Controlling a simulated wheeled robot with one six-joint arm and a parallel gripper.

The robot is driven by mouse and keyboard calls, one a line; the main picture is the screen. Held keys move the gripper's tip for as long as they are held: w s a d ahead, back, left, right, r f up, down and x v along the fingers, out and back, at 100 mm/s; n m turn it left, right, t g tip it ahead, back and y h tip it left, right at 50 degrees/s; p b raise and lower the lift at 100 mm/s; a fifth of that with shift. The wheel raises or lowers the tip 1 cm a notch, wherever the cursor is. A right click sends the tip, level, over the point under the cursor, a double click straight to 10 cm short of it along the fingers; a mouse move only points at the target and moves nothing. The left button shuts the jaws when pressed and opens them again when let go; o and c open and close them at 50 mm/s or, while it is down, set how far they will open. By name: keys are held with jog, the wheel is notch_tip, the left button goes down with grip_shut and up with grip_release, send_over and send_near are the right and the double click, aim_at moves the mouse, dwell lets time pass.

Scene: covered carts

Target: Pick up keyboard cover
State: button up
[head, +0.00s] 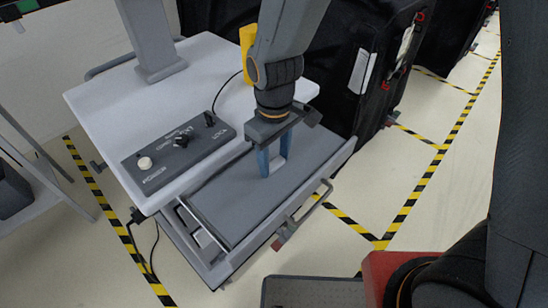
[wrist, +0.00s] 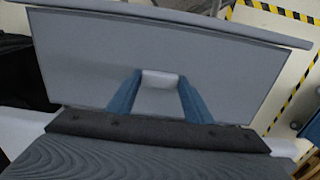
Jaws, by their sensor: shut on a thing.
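The keyboard cover (head: 225,200) is a flat grey panel over the pull-out tray at the front of the cart. It fills much of the wrist view (wrist: 90,55). My gripper (head: 274,168) points down at the panel's right half, with its blue fingers on either side of a small pale grip (wrist: 160,80) on the panel. The fingers are closed on this grip, seen between the fingertips in the wrist view. The panel lies roughly level with the tray; I cannot tell whether it is clear of it. A narrow gap shows at its left end.
The cart's white top (head: 150,95) carries a dark control box (head: 180,150) with knobs and a grey column (head: 153,40). The tray has a handle (head: 305,215) at the front. Black covered carts (head: 340,70) stand behind. Floor to the right is clear, with yellow-black tape (head: 425,180).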

notch_tip(320, 180, up, 9)
jog(key=p, duration=0.7)
jog(key=shift+f+p, duration=0.2)
jog(key=shift+p, duration=0.1)
dwell(2.3)
